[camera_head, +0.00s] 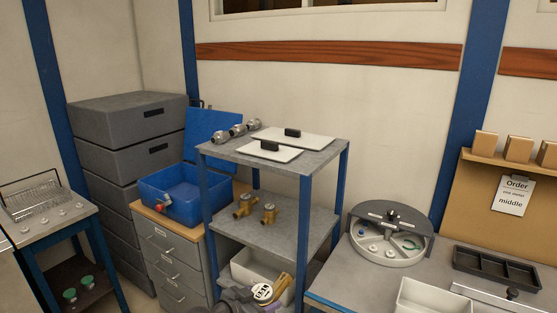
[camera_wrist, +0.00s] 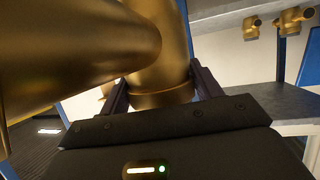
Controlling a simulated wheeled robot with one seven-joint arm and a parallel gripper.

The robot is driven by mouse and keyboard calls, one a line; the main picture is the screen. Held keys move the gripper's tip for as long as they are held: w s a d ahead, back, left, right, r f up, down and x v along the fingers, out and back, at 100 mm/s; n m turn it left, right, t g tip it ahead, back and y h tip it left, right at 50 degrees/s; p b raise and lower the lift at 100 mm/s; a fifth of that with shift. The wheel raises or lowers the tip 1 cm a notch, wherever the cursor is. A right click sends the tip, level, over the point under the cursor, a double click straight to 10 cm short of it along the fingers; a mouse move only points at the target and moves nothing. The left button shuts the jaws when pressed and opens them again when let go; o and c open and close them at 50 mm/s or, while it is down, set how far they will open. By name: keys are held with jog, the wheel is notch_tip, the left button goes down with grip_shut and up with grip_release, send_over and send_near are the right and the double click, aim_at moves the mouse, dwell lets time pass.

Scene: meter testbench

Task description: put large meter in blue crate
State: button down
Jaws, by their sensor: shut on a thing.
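A large brass meter (camera_wrist: 80,60) fills the upper left of the wrist view. My gripper (camera_wrist: 163,92) is shut on its brass neck, with one dark finger on each side. The blue crate (camera_head: 170,203) stands on a drawer cabinet left of the rack. Its blue lid (camera_head: 212,136) is tipped up behind it. The crate is open at the top, and the held meter is apart from it, lower and to the right.
The shelf rack (camera_head: 326,171) stands between the crate and the right bench. Two brass meters (camera_head: 268,213) sit on its middle shelf; grey fittings (camera_head: 238,130) and white lids (camera_head: 293,137) lie on top. Grey boxes (camera_head: 125,115) are stacked behind the cabinet (camera_head: 172,263).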

jog(key=s+d+f+n+t+y, duration=0.1)
jog(key=s+d+f+n+y, duration=0.2)
jog(key=d+f, duration=0.7)
jog(key=s+d+f+n+t+y, duration=0.2)
jog(key=d+f+n+y, duration=0.3)
jog(key=d+f, duration=0.4)
jog(key=shift+s+d+f+t+y, duration=0.3)
jog(key=shift+s+d+f+y, duration=0.1)
jog(key=shift+s+f+y, duration=0.15)
jog(key=shift+d+f, duration=0.1)
dwell(0.7)
jog(key=shift+w, duration=0.1)
dwell(1.2)
dwell(0.4)
